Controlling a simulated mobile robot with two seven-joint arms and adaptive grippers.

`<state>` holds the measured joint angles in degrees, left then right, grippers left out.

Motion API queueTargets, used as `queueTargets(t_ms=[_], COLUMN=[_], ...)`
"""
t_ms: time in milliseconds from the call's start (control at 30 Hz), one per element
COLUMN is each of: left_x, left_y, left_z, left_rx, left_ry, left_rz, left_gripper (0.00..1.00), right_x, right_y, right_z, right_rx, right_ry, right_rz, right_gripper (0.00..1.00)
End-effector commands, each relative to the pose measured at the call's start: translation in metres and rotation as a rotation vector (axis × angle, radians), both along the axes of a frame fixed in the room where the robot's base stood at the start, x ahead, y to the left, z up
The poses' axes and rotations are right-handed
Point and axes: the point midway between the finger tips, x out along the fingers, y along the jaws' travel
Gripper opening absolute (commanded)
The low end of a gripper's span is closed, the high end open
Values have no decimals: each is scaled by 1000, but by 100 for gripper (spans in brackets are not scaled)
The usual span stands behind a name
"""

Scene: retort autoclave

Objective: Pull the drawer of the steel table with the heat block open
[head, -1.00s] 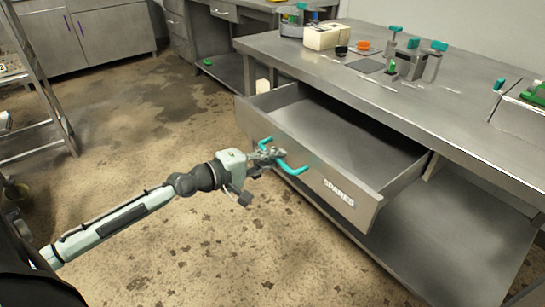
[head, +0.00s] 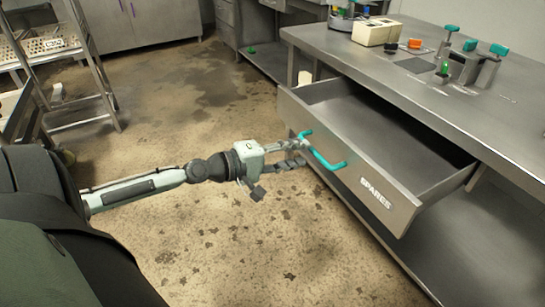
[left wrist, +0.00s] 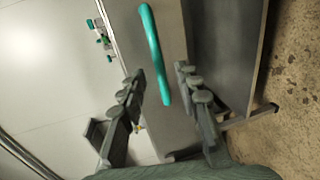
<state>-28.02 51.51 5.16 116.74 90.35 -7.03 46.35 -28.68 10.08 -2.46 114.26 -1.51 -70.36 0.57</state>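The steel table (head: 440,70) stands at the right in the head view. Its drawer, labelled SPARES (head: 345,168), is pulled well out, and its empty inside shows. The drawer's teal handle (head: 328,160) is on its front face; it also shows in the left wrist view (left wrist: 153,50). My left gripper (head: 301,152) is at the handle's left end with its fingers spread. In the left wrist view my left gripper (left wrist: 160,70) has a finger on each side of the handle's near end, with gaps. My right gripper is out of view.
On the tabletop stand a cream box (head: 376,31), an orange piece (head: 415,43) and several teal-topped metal fixtures (head: 470,62). A ladder-like metal frame (head: 92,60) stands at the left. The floor (head: 240,230) before the drawer is clear.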

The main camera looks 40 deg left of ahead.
Motion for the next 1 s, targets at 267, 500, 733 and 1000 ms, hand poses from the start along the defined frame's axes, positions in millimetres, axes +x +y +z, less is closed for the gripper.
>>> queueTargets(t_ms=[267, 500, 733, 1000], left_x=[-26, -54, -63, -63], left_y=[11, 22, 27, 27], left_z=[6, 12, 15, 15], left_rx=[-7, -3, 1, 1], left_ry=[3, 3, 1, 1], left_rz=[8, 5, 3, 3], left_gripper=[32, 32, 32, 32], right_x=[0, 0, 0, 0], right_y=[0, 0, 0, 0], right_z=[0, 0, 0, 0], right_rx=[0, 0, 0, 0], right_ry=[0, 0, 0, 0], right_rz=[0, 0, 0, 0], right_gripper=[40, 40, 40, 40])
